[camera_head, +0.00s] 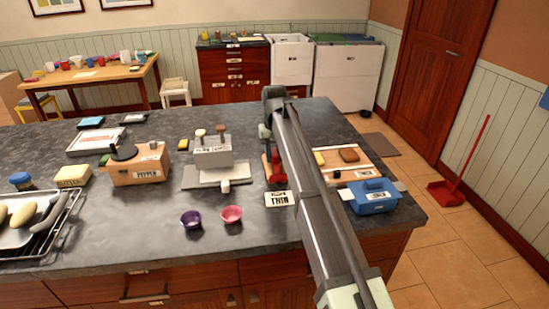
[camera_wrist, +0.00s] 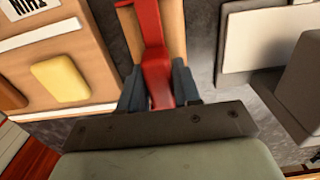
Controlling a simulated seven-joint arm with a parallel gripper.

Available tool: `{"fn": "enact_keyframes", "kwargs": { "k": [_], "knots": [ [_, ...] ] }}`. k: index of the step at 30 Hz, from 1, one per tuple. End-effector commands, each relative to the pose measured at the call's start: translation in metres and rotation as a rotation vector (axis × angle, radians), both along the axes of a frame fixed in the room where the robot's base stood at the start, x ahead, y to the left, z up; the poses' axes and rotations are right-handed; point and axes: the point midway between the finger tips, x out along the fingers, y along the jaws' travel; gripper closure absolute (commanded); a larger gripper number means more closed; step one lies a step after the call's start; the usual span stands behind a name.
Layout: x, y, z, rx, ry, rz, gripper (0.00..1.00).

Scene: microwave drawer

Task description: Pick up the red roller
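The red roller (camera_head: 275,169) stands on the dark counter, just left of my arm in the head view. In the wrist view its red handle (camera_wrist: 155,72) runs down between the two dark fingers of my gripper (camera_wrist: 160,88), over a tan wooden piece (camera_wrist: 125,30). The fingers lie close against both sides of the red part. Whether they grip it or only flank it I cannot tell. In the head view my arm hides part of the gripper and the roller's right side.
Right of my arm are a wooden board (camera_head: 362,171) with a yellow block (camera_head: 319,158) and a blue box (camera_head: 372,197). A grey press (camera_head: 211,160) stands left. Purple (camera_head: 191,219) and pink (camera_head: 231,214) bowls sit near the front edge.

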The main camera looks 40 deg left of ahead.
Motion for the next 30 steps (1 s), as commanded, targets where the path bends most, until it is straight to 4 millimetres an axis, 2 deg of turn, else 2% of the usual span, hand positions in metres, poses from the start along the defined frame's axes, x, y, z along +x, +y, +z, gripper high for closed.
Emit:
{"fn": "enact_keyframes", "kwargs": {
  "k": [1, 9, 17, 22, 30],
  "knots": [
    [0.0, 0.0, 0.0, 0.0, 0.0, 0.0, 0.73],
    [0.0, 0.0, 0.0, 0.0, 0.0, 0.0, 0.98],
    [0.0, 0.0, 0.003, 0.0, 0.0, 0.0, 0.98],
    [0.001, 0.001, 0.02, 0.001, -0.001, 0.0, 0.98],
    [0.001, 0.001, 0.068, 0.001, -0.001, 0.0, 0.98]
  ]
}}
